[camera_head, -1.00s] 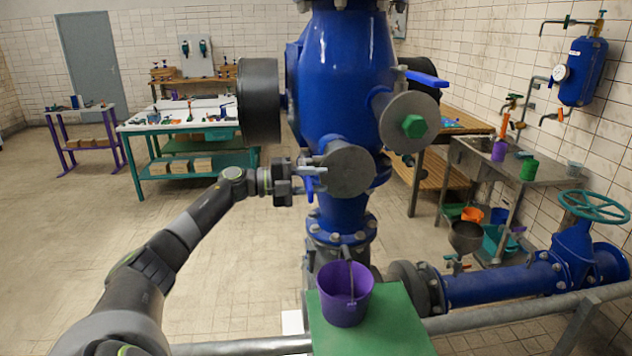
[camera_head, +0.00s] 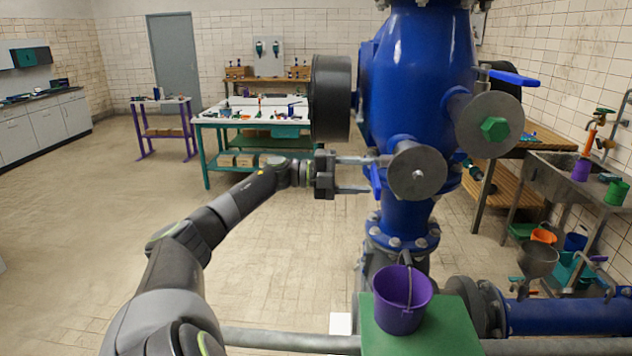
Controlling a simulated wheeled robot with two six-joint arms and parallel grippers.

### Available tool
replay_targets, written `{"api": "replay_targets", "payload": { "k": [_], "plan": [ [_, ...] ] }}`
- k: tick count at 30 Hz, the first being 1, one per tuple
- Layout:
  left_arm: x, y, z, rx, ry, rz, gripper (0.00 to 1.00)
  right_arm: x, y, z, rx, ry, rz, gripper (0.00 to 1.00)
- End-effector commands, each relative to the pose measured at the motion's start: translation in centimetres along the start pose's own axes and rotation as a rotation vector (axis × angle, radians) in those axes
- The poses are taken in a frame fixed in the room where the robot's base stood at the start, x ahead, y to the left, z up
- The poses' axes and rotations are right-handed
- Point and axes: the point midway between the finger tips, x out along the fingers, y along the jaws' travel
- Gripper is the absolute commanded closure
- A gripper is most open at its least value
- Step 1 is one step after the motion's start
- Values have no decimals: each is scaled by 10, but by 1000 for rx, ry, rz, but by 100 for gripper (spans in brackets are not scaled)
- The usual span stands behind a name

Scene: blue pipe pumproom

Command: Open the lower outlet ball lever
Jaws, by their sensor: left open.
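A small blue lever (camera_head: 376,181) hangs beside the grey round flange (camera_head: 417,174) low on the big blue vessel (camera_head: 412,75). My left gripper (camera_head: 374,174) comes in from the left with its two fingers spread apart, one above the other. The upper fingertip reaches over the lever's top near the flange. The lower fingertip ends just left of the lever's lower part. Whether either finger touches the lever, I cannot tell. The lever's upper end is partly hidden. My right gripper is out of view.
A purple bucket (camera_head: 402,300) stands on a green stand (camera_head: 440,330) below the vessel. Another blue lever (camera_head: 514,78) sits higher on the right, near a flange with a green hexagon (camera_head: 495,128). A dark round cover (camera_head: 331,98) juts out above my gripper. The floor at left is clear.

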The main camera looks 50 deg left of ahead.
Motion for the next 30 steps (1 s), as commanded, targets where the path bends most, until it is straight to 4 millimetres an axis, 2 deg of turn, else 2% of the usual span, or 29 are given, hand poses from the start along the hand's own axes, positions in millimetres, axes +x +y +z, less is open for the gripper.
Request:
{"api": "replay_targets", "payload": {
  "k": [1, 3, 15, 21, 30],
  "plan": [
    [-12, 6, 1, 1, -2, 7, 47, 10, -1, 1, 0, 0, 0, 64],
    [-27, 6, 1, 1, -3, 6, 47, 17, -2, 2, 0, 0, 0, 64],
    [-100, 2, 0, 1, -2, 4, 47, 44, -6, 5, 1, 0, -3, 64],
    [-116, 0, 0, 1, 0, 0, 47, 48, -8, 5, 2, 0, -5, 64],
    [-118, -2, 0, 1, 1, -3, 47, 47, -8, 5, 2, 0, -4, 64]
  ]
}}
